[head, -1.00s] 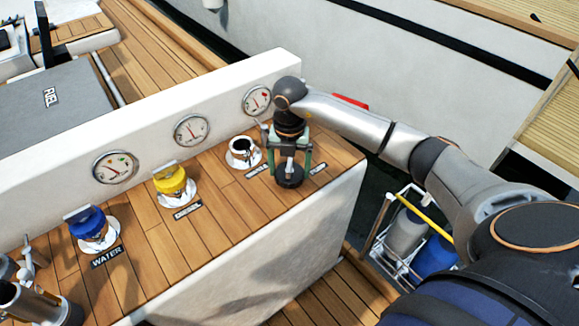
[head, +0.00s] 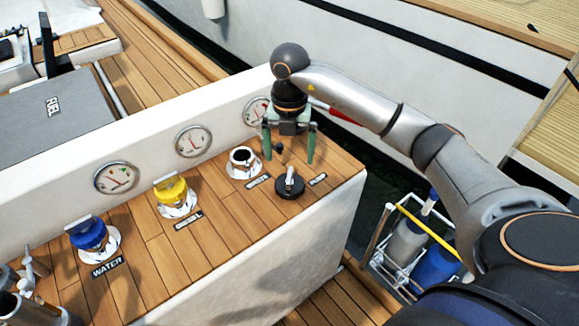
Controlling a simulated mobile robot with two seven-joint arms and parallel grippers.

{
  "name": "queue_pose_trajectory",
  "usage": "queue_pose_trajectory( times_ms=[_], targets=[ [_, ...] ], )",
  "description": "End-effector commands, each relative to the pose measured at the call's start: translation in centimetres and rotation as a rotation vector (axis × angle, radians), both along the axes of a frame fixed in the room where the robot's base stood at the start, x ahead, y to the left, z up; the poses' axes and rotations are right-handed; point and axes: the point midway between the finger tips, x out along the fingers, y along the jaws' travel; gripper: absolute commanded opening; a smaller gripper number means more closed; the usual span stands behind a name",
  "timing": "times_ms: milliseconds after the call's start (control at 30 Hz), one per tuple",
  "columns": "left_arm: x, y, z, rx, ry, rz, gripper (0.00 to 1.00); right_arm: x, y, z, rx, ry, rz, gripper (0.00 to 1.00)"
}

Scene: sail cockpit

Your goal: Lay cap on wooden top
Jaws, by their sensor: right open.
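A black cap (head: 290,187) with a pale raised handle lies on the wooden top (head: 215,224), near its right end. My right gripper (head: 289,160) is open and empty above and behind the cap, its two green fingers pointing down and apart from it. An uncovered filler opening (head: 243,160) with a white flange is just left of the gripper.
A yellow cap (head: 173,190) and a blue cap (head: 90,236) sit on fillers to the left. Round gauges (head: 194,141) line the white wall behind. A rack with bottles (head: 410,245) stands below, right of the top. The front of the wooden top is clear.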

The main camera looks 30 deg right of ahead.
Motion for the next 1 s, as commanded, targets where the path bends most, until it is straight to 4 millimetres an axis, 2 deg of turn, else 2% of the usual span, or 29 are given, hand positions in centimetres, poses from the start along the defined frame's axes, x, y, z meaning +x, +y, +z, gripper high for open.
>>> queue_pose_trajectory(
  times_ms=[100,267,1000],
  targets=[
    [-0.1,0.1,0.0,0.002,0.001,0.003,0.5,0.0,0.0,1.9,-0.001,-0.002,0.0,1.0],
    [-0.2,0.2,0.0,0.003,0.005,0.005,0.5,0.0,0.0,3.0,0.0,0.0,0.001,1.0],
    [-0.3,0.3,-0.1,0.003,0.009,0.005,0.5,0.0,0.0,3.1,0.0,0.001,0.0,1.0]
  ],
)
